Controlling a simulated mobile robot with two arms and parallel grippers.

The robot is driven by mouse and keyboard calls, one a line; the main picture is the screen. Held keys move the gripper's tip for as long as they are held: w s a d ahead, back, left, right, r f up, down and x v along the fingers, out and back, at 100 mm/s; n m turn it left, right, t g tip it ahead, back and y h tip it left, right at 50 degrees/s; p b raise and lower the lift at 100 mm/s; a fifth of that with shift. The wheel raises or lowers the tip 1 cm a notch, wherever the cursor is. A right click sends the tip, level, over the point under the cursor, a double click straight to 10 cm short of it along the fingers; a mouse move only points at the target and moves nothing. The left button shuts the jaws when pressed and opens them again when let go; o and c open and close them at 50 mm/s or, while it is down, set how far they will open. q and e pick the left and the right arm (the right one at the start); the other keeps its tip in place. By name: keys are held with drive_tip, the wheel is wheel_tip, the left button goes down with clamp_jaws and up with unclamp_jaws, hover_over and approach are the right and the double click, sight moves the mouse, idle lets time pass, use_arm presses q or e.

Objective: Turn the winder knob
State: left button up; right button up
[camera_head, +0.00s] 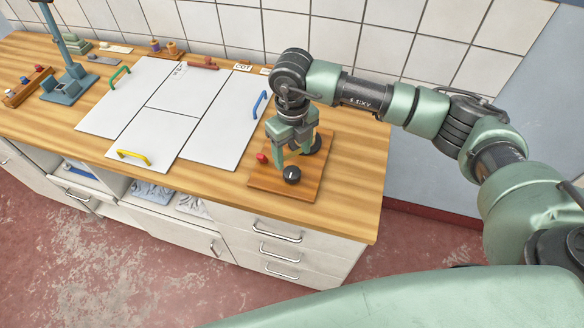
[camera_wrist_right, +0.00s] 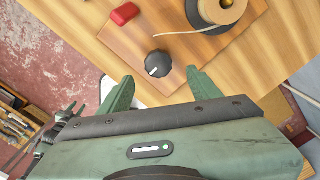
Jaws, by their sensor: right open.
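The winder knob (camera_head: 292,175) is a small black round knob on a brown wooden board (camera_head: 268,183) near the table's right end. In the right wrist view the knob (camera_wrist_right: 158,64) shows a white pointer line on its top. My right gripper (camera_head: 292,155) is open and points down above the board, close to the knob. In the wrist view its two fingers stand apart, one on each side below the knob, with nothing between them. I cannot tell whether a finger touches the knob. My left gripper is not seen.
On the same board are a red button (camera_head: 262,157) and a spool (camera_wrist_right: 222,10) with a loose thread end, partly hidden by my gripper in the head view. White panels (camera_head: 165,100) with coloured handles lie to the left. A teal stand (camera_head: 68,85) is farther left.

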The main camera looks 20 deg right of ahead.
sight(292, 171)
wheel_tip(292, 171, down, 7)
drive_tip(key=p, duration=0.2)
drive_tip(key=shift+a+r+p, duration=0.1)
drive_tip(key=shift+p, duration=0.2)
drive_tip(key=shift+f, duration=0.3)
drive_tip(key=c, duration=1.4)
drive_tip(key=shift+o, duration=0.2)
drive_tip(key=shift+f+n+b, duration=0.1)
drive_tip(key=shift+n+b, duration=0.2)
drive_tip(key=shift+b, duration=0.3)
drive_tip(key=n+b, duration=0.8)
drive_tip(key=b, duration=0.4)
drive_tip(key=shift+f, duration=0.2)
drive_tip(key=n+b, duration=0.8)
drive_tip(key=b, duration=0.1)
drive_tip(key=shift+r+b, duration=0.15)
drive_tip(key=shift+b, duration=0.25)
drive_tip(key=shift+r+n+b, duration=0.25)
drive_tip(key=shift+n+b, duration=1.05)
drive_tip(key=shift+n, duration=0.3)
